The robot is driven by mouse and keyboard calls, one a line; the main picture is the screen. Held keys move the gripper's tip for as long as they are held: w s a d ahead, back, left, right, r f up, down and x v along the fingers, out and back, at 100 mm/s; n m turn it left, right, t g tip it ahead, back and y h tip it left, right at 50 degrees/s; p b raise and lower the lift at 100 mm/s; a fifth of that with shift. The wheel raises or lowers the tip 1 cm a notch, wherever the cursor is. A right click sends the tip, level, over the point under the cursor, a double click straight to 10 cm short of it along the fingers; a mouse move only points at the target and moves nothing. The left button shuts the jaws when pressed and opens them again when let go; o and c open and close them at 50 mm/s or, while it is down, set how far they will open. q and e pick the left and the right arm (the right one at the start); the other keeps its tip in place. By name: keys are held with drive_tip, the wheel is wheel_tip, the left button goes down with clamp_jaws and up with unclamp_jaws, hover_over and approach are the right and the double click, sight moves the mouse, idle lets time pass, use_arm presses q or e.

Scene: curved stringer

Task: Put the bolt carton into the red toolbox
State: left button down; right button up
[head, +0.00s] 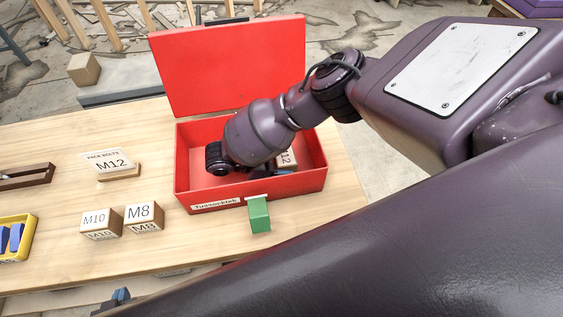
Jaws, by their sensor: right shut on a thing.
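The red toolbox (252,195) stands on the wooden table with its lid (232,65) raised at the back. A bolt carton (287,159), its label partly readable as "12", is inside the toolbox at the right, turned on its side and partly covered by my wrist. My right gripper (268,168) is down inside the toolbox, next to the carton, and shut on it; its fingers are mostly hidden by my wrist. I cannot tell whether the carton touches the toolbox floor. My left gripper does not show.
A sign reading "PACK BOLTS M12" (110,162) stands left of the toolbox. Cartons marked M10 (101,222) and M8 (144,217) sit in front of it. A green block (259,215) is at the toolbox's front. A yellow tray (31,238) and a brown tray (38,177) are at the left.

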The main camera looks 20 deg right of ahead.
sight(275, 164)
drive_tip(key=shift+f, duration=0.45)
drive_tip(key=shift+f, duration=0.1)
drive_tip(key=o, duration=1.1)
drive_tip(key=v, duration=0.7)
drive_tip(key=shift+a, duration=0.25)
drive_tip(key=shift+w, duration=0.1)
